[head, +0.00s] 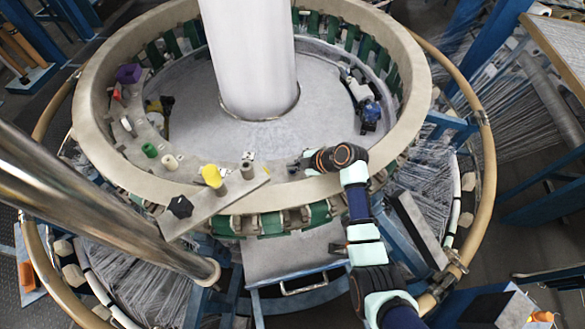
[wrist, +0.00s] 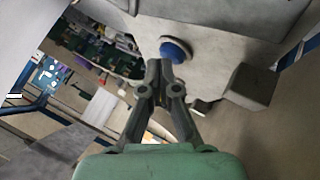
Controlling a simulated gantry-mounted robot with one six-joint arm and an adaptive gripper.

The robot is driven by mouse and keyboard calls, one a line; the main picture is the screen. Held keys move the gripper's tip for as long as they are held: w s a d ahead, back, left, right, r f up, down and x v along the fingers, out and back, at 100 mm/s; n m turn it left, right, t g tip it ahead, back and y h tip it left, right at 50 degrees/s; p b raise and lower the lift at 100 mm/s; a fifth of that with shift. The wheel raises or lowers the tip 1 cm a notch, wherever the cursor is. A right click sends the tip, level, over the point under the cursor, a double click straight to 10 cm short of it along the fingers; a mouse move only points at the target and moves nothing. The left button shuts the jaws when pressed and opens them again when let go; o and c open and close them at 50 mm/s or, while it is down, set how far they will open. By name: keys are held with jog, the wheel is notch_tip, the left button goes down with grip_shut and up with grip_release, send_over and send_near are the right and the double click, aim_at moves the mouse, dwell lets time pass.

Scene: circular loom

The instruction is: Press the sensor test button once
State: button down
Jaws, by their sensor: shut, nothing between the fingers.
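The button (wrist: 175,51) is a round blue cap in a pale ring on a grey housing (wrist: 225,60). It shows in the upper middle of the wrist view. My gripper (wrist: 158,66) has its two dark fingers together at the tips, with nothing between them. The tips appear just below and left of the button. A narrow gap in the picture separates them from the blue cap, but the depth between them is hard to judge. In the head view I cannot make out the button for certain.
In the head view, the loom's pale ring (head: 93,130) surrounds a thick white column (head: 250,55). My arm crosses its front right rim. A dark grey block (wrist: 250,83) juts out right of the button.

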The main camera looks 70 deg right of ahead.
jog(key=shift+r+p, duration=0.5)
jog(key=shift+r, duration=0.35)
jog(key=shift+r+p, duration=1.75)
jog(key=shift+r, duration=0.8)
